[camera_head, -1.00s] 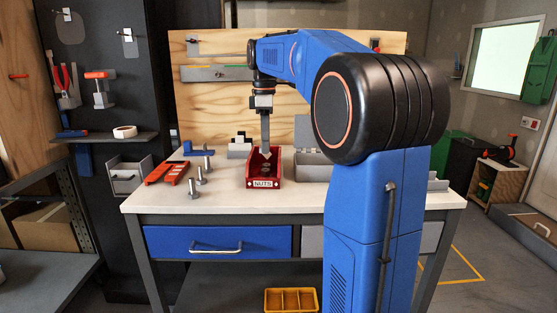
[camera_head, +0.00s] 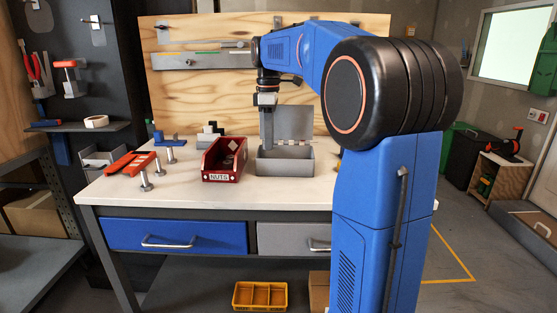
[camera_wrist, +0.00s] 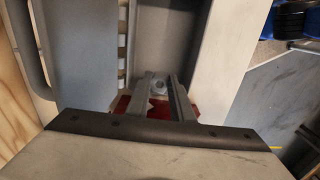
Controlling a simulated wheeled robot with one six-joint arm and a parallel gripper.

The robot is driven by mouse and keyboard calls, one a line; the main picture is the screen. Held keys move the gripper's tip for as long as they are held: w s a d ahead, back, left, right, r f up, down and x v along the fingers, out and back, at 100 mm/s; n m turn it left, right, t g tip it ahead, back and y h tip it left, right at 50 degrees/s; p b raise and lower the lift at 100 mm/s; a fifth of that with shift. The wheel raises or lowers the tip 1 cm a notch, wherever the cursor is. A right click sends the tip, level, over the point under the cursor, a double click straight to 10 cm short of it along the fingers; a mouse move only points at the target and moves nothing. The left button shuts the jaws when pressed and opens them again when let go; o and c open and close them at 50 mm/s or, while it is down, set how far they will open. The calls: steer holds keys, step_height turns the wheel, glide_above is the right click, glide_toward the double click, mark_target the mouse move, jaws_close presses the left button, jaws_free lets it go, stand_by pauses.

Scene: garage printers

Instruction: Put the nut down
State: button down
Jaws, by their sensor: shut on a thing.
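My gripper (camera_head: 267,146) points down, with its fingertips at the open grey box (camera_head: 298,168) on the bench. In the wrist view the fingers (camera_wrist: 160,82) are shut on a small grey nut (camera_wrist: 159,87), held between their tips. The head view does not show the nut clearly. The red bin labelled NUTS (camera_head: 221,177) stands just left of the grey box, with grey pieces inside. The grey box has its lid raised at the back.
A plywood board (camera_head: 185,95) rises behind. The bench front has bare room.

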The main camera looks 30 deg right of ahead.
mark_target(270, 157)
steer(key=shift+f, duration=3.15)
steer(key=c, duration=1.6)
jaws_free()
steer(key=shift+f, duration=0.15)
steer(key=shift+o, duration=0.2)
step_height(270, 157, up, 12)
